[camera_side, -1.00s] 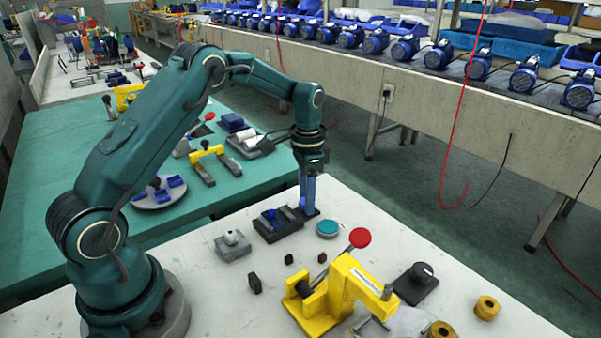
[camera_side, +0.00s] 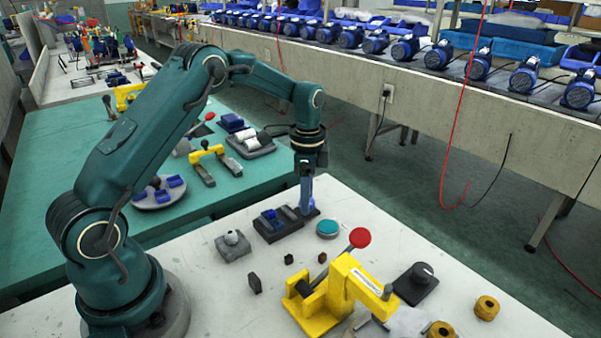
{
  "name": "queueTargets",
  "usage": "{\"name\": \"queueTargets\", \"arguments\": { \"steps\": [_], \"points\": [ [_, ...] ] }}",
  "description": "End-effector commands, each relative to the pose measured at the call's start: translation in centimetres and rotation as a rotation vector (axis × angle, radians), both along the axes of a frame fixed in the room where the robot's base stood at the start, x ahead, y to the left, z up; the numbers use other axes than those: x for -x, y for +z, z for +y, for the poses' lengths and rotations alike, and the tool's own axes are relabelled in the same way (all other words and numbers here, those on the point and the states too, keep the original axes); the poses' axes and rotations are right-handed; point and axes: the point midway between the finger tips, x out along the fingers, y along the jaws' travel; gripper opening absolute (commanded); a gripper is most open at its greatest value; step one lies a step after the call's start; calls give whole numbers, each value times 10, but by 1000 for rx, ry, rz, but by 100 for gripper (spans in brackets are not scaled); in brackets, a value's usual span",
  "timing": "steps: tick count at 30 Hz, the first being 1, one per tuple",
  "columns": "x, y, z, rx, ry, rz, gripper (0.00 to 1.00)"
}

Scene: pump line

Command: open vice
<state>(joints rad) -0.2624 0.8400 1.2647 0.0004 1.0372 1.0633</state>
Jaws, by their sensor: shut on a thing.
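The vice (camera_side: 284,232) is the low dark block with blue and grey parts on its top, on the pale table in the middle of the side view. My gripper (camera_side: 307,206) points straight down at the vice's right end, with its blue fingers low. It is shut on a part at that end, which looks like the vice handle. The fingers and wrist hide most of that part. I cannot tell how wide the gap between the vice jaws is.
A round teal-topped disc (camera_side: 328,228) lies just right of the vice. A grey block with a knob (camera_side: 232,246) stands to its left. In front are small dark blocks (camera_side: 255,284) and a yellow clamp (camera_side: 340,290) with a raised red-ball lever (camera_side: 359,238).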

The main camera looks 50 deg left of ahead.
Motion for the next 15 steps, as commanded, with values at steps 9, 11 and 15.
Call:
{"name": "queueTargets", "arguments": {
  "steps": [9, 11, 15],
  "points": [
    [-1, 1, -1, 2, 0, -5, 71],
    [-1, 1, -1, 1, 0, -4, 71],
    [0, 0, -1, 1, 0, 0, 71]
  ]
}}
